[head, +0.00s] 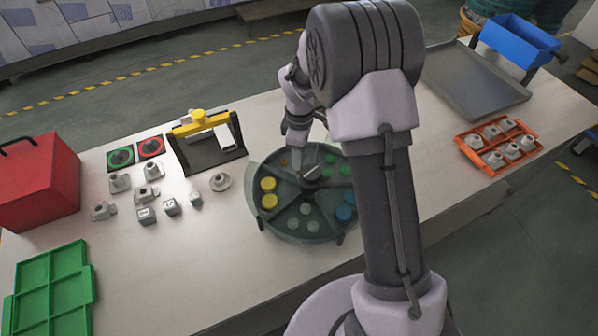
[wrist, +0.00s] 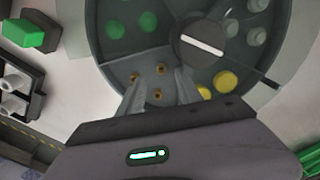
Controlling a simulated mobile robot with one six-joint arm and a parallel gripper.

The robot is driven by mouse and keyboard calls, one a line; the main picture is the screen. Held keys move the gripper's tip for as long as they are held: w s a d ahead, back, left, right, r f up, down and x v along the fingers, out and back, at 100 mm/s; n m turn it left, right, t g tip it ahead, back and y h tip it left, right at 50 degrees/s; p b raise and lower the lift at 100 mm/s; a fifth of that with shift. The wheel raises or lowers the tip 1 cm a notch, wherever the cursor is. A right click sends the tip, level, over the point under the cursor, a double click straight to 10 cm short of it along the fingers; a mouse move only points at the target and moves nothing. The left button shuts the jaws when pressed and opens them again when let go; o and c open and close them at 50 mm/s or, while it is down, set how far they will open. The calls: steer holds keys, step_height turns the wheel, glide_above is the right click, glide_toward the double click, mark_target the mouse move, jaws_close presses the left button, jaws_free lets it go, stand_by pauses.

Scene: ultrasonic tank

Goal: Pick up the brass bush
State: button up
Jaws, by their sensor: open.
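Small brass bushes show in the wrist view, one on the left (wrist: 135,77), one at upper middle (wrist: 160,69) and one lower down (wrist: 157,96). They lie in one compartment of the round grey divided tray (head: 292,238). In the head view a small brass spot (head: 284,162) shows at the tray's far left. My gripper (wrist: 159,80) is open above that compartment, with the bushes between or just by its fingers in the picture. Its height over them is hard to tell. In the head view my gripper (head: 297,140) is partly hidden by my arm.
The tray's other compartments hold yellow (head: 269,193), green (head: 330,158), blue (head: 344,213) and pale discs. A central hub (wrist: 201,43) with a white bar stands near the fingers. A yellow-topped frame (head: 207,140), grey parts and an orange crate (head: 478,160) stand around.

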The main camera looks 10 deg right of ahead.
step_height(320, 180, down, 5)
steer(key=shift+s+a+f+b, duration=0.1)
steer(key=shift+f+b, duration=0.05)
steer(key=shift+b, duration=0.7)
steer(key=shift+c, duration=0.4)
jaws_close()
steer(key=shift+r, duration=0.2)
